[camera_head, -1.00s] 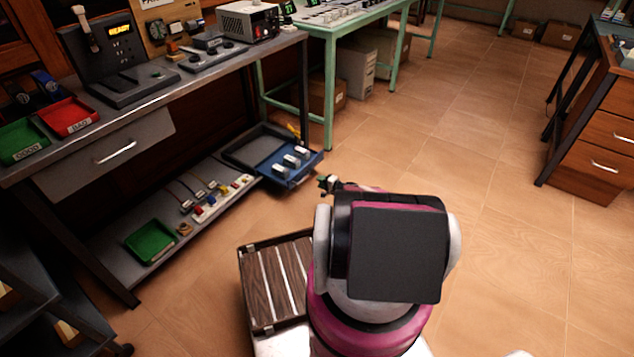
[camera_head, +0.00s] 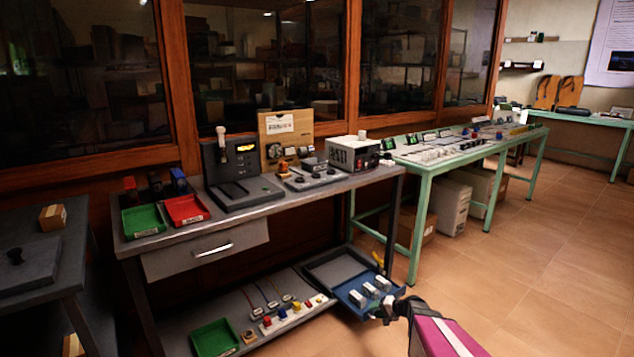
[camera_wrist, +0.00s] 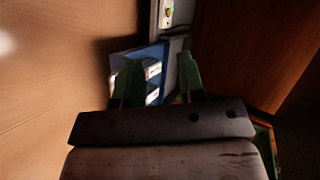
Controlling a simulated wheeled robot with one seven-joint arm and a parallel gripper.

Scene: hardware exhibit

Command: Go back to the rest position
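My gripper (camera_head: 384,312) is beside the front right corner of a blue tray (camera_head: 349,287) on the lower shelf of the grey workbench. In the wrist view my gripper (camera_wrist: 158,76) shows two green fingers spread apart, with nothing seen held between them. The blue tray (camera_wrist: 152,54) and its white-topped blocks appear beyond the fingers. In the head view, several such blocks (camera_head: 371,291) lie in the tray's right part. My arm shows only in part, at the bottom right.
The grey workbench (camera_head: 330,187) carries a red bin (camera_head: 186,209), a green bin (camera_head: 143,220) and a device with a lit display (camera_head: 236,172). A green-framed table (camera_head: 440,166) stands to its right. The tiled floor (camera_head: 520,285) at right is clear.

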